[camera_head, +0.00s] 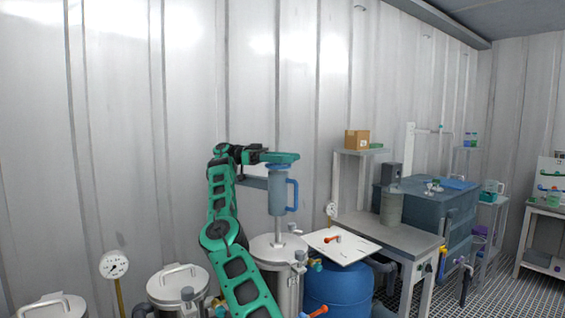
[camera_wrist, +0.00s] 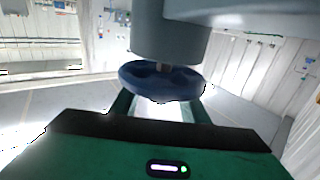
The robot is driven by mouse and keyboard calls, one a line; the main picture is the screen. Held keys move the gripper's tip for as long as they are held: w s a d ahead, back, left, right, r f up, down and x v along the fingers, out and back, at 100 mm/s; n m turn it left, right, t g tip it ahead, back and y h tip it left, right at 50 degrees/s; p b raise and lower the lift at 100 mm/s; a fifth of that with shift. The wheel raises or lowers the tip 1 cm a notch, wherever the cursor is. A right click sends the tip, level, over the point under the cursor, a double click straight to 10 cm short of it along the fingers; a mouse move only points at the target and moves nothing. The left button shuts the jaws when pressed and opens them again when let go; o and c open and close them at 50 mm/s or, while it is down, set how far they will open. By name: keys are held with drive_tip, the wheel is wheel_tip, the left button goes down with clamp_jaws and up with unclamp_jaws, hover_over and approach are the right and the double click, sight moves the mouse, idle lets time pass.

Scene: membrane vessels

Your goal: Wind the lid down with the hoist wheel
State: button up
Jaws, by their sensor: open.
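The blue hoist wheel (camera_wrist: 160,82) is a small lobed handwheel at the end of a grey cylindrical housing in the wrist view. In the head view its blue edge (camera_head: 278,167) shows just under my gripper (camera_head: 282,158), on top of the grey-blue hoist body (camera_head: 277,196). In the wrist view my gripper (camera_wrist: 158,104) is open, its green fingers spread to either side of the wheel. Whether they touch it I cannot tell. A rod runs from the hoist body down to a round metal lid (camera_head: 268,246) at a steel vessel. Any gap below the lid is unclear.
A blue handle (camera_head: 293,194) sticks out right of the hoist body. Another lidded vessel (camera_head: 177,283) and a pressure gauge (camera_head: 114,265) stand left. A white board (camera_head: 342,246) lies above a blue barrel (camera_head: 336,290). A grey bench (camera_head: 390,234) stands right. The corrugated wall is close behind.

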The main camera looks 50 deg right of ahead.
sight(279, 165)
drive_tip(key=r+n+t+h, duration=0.1)
drive_tip(key=r+h, duration=0.1)
drive_tip(key=a+r+n+t+h, duration=0.1)
drive_tip(key=r+n+h, duration=0.1)
drive_tip(key=r+n+t+h, duration=0.1)
drive_tip(key=r+t+h, duration=0.1)
drive_tip(key=r, duration=0.1)
drive_tip(key=shift+w+a+n, duration=0.3)
drive_tip(key=shift+a+n, duration=0.1)
drive_tip(key=shift+a+r+n+t+h, duration=0.15)
drive_tip(key=shift+r+n+t+h, duration=0.1)
drive_tip(key=shift+n+t+h, duration=0.45)
drive_tip(key=n+t+h, duration=0.1)
drive_tip(key=a+n+t+h, duration=0.1)
drive_tip(key=t, duration=0.1)
drive_tip(key=shift+w+f+t, duration=0.15)
drive_tip(key=shift+w+t, duration=0.05)
drive_tip(key=shift+t, duration=0.1)
drive_tip(key=w+a+f+n+t+h, duration=0.1)
drive_tip(key=a+f+n+t, duration=0.4)
drive_tip(key=f+n+t, duration=0.4)
drive_tip(key=d, duration=0.3)
drive_tip(key=w+d+m, duration=0.1)
drive_tip(key=d, duration=0.3)
drive_tip(key=w+d+r+m+t, duration=0.1)
drive_tip(key=d, duration=0.2)
drive_tip(key=shift+d, duration=0.2)
clamp_jaws()
